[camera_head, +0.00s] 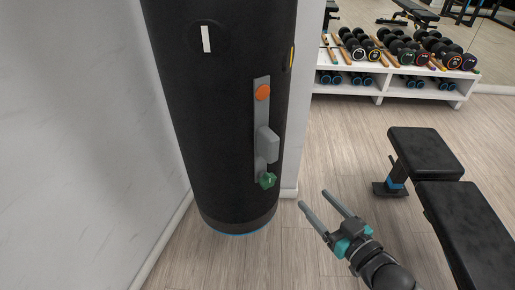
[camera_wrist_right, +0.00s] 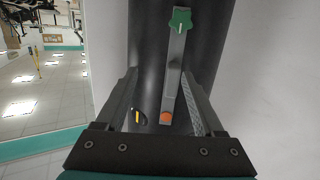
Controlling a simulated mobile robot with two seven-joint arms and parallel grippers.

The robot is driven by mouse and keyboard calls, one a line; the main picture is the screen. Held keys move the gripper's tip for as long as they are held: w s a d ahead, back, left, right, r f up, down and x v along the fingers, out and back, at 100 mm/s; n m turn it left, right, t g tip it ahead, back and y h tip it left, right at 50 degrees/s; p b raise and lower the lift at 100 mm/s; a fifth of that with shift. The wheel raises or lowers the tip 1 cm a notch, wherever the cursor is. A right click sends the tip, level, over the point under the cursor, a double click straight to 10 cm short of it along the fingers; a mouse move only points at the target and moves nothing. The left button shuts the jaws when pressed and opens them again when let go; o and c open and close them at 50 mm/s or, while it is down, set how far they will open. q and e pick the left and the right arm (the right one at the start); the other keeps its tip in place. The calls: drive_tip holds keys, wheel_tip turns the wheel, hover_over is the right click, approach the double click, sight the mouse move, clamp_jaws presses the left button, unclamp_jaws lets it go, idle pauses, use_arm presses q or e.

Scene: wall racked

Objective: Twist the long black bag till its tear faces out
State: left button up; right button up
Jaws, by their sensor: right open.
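The long black bag (camera_head: 225,130) hangs upright, its lower end near the floor. A white upright mark in a dark patch (camera_head: 207,39) is on its upper front, and a yellow mark (camera_head: 291,57) is at its right edge. I cannot tell which, if either, is the tear. A grey bar (camera_head: 261,115) with an orange disc (camera_head: 262,92) and a green knob (camera_head: 267,180) runs down its right side. My right gripper (camera_head: 313,199) is open and empty, apart from the bag at its lower right. In the right wrist view the bag (camera_wrist_right: 150,60) and bar (camera_wrist_right: 174,75) show beyond the spread fingers. My left gripper is out of view.
A pale wall (camera_head: 80,120) is close on the bag's left. A black bench (camera_head: 450,200) stands at the right. A white rack (camera_head: 385,85) of dumbbells is at the back right. Bare wooden floor (camera_head: 335,140) lies between the bag and the bench.

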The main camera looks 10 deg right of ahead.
drive_tip(key=n+t+y, duration=0.1)
drive_tip(key=y, duration=0.1)
approach(275, 152)
drive_tip(key=v, duration=0.3)
drive_tip(key=b+x, duration=0.5)
drive_tip(key=x, duration=0.8)
drive_tip(key=shift+w+a, duration=0.1)
drive_tip(key=shift+w, duration=0.2)
use_arm(q)
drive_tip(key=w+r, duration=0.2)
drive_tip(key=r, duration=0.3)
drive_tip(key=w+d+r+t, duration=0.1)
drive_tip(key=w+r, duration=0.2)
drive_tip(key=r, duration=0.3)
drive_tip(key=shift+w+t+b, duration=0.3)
drive_tip(key=shift+b, duration=0.1)
use_arm(e)
drive_tip(key=shift+x, duration=0.8)
clamp_jaws()
drive_tip(key=shift+a, duration=0.1)
